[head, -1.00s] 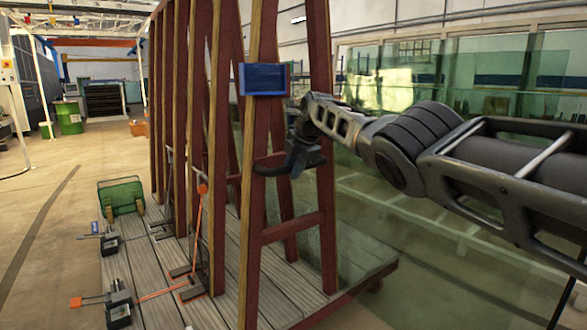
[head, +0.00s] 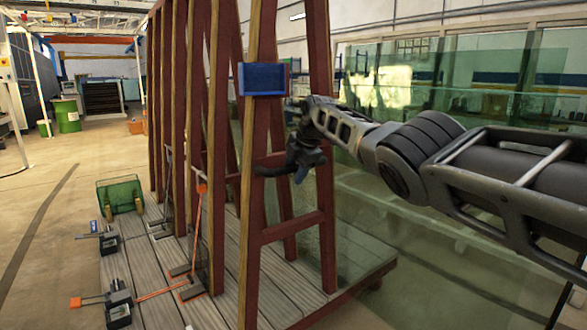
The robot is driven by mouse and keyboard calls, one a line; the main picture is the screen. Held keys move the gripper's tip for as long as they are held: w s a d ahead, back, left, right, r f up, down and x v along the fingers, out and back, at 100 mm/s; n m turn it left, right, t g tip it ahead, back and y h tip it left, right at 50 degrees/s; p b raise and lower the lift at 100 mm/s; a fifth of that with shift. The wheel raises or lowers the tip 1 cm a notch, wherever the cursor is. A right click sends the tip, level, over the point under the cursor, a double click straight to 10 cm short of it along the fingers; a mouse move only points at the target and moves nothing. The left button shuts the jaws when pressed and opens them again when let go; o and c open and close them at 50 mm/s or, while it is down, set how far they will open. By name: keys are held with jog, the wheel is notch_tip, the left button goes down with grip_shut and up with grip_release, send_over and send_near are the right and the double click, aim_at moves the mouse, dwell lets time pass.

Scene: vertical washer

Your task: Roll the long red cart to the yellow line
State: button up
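The long red cart (head: 325,225) stands in the middle of the head view. It has dark red A-shaped uprights with wooden strips and a grey plank deck (head: 140,270). A blue plate (head: 263,79) sits on its near upright. My gripper (head: 285,168) is at the near end frame, below the blue plate, beside or against an upright. Its fingers are dark and small, so I cannot tell whether they close on the frame. I cannot make out a yellow line on the floor in view.
Clamps (head: 118,305) and a green crate (head: 120,195) sit on or beside the deck's left side. Large glass panes (head: 440,110) stand to the right. Open concrete floor (head: 60,215) with a dark stripe lies left. A green drum (head: 67,116) is farther back.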

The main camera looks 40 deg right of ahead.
jog(key=o, duration=0.4)
jog(key=shift+a, duration=0.1)
jog(key=shift+c, duration=0.2)
jog(key=shift+r+p, duration=0.6)
jog(key=shift+p, duration=0.15)
jog(key=p+v, duration=0.3)
jog(key=p, duration=0.1)
jog(key=shift+a+p, duration=0.15)
jog(key=shift+p, duration=0.15)
jog(key=p+v, duration=0.6)
jog(key=p, duration=0.1)
jog(key=shift+s+r, duration=0.2)
jog(key=shift+s, duration=0.1)
